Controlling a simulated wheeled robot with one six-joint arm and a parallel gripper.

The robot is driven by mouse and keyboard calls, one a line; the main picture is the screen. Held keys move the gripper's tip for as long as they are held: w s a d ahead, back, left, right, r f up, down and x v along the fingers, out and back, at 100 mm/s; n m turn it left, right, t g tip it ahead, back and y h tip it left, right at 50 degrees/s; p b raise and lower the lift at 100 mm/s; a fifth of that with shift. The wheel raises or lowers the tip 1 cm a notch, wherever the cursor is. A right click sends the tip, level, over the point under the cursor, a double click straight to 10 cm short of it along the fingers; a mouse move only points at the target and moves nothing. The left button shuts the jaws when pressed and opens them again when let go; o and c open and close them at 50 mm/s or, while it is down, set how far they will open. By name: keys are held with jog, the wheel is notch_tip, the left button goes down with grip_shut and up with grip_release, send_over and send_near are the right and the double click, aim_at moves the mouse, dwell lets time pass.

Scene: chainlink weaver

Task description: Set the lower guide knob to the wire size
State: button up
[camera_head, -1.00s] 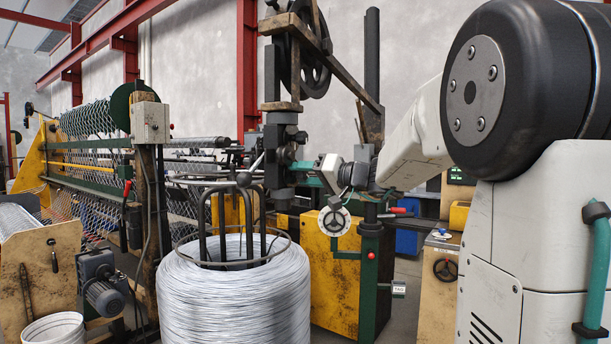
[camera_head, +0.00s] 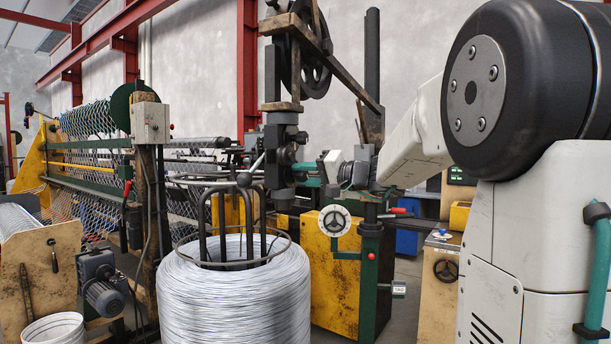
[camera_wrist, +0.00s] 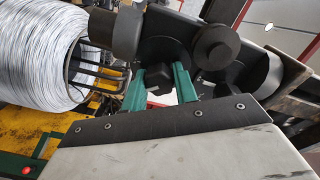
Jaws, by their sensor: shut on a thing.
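In the wrist view, the two green fingers of my gripper (camera_wrist: 160,76) stand on either side of a small black knob (camera_wrist: 158,84) and are shut on it. The knob sits among dark round parts of the wire guide. In the head view, my gripper (camera_head: 308,168) reaches the dark guide column (camera_head: 280,160) from the right; the knob and fingertips are too small and partly hidden there to make out. Any scale or mark on the knob is not readable.
A large coil of wire (camera_head: 235,295) stands in front of the guide column.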

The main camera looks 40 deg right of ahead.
jog(key=m, duration=0.3)
jog(key=shift+f+m, duration=0.1)
jog(key=shift+m, duration=2.1)
jog(key=o, duration=1)
jog(key=shift+c, duration=0.2)
